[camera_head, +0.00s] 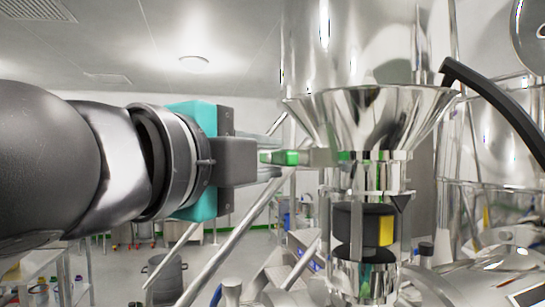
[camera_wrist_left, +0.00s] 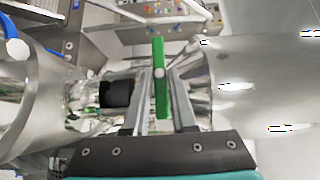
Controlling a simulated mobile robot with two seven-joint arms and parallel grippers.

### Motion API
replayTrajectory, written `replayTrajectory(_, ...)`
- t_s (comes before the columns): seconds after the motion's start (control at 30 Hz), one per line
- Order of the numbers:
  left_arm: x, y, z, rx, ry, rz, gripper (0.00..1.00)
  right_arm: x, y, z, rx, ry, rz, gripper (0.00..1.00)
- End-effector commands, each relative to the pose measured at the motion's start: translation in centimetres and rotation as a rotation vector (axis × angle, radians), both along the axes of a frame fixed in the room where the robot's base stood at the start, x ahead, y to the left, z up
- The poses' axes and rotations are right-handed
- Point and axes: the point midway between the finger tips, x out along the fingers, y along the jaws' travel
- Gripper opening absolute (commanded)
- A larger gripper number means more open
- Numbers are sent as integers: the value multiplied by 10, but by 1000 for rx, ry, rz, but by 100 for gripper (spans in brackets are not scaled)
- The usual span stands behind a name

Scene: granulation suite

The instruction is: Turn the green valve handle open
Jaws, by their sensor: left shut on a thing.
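The green valve handle (camera_head: 283,157) juts out to the left of a shiny steel pipe below a wide steel funnel. In the left wrist view the handle (camera_wrist_left: 160,72) is a flat green bar, running lengthwise up the picture between the two grey fingers. My left gripper (camera_wrist_left: 163,98) is shut on the handle. In the head view the left gripper (camera_head: 272,157) reaches in from the left, and its dark jaw block hides part of the handle. My right gripper is in neither view.
The steel funnel (camera_head: 366,112) stands just above and right of the handle. Below is a black fitting with a yellow patch (camera_head: 386,230). A black curved tube (camera_head: 500,100) hangs at the right. Slanted steel bars (camera_head: 232,250) run below the gripper. A grey bin (camera_head: 165,280) stands on the floor.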

Motion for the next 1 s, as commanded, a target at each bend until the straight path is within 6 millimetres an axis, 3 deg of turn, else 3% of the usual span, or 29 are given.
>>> replayTrajectory(0.47, 0, 0, 4, -45, 133, -1, 0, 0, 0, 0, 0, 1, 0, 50)
replayTrajectory(1.0, 3, 0, 11, -197, 604, -1, 0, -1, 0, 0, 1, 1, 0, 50)
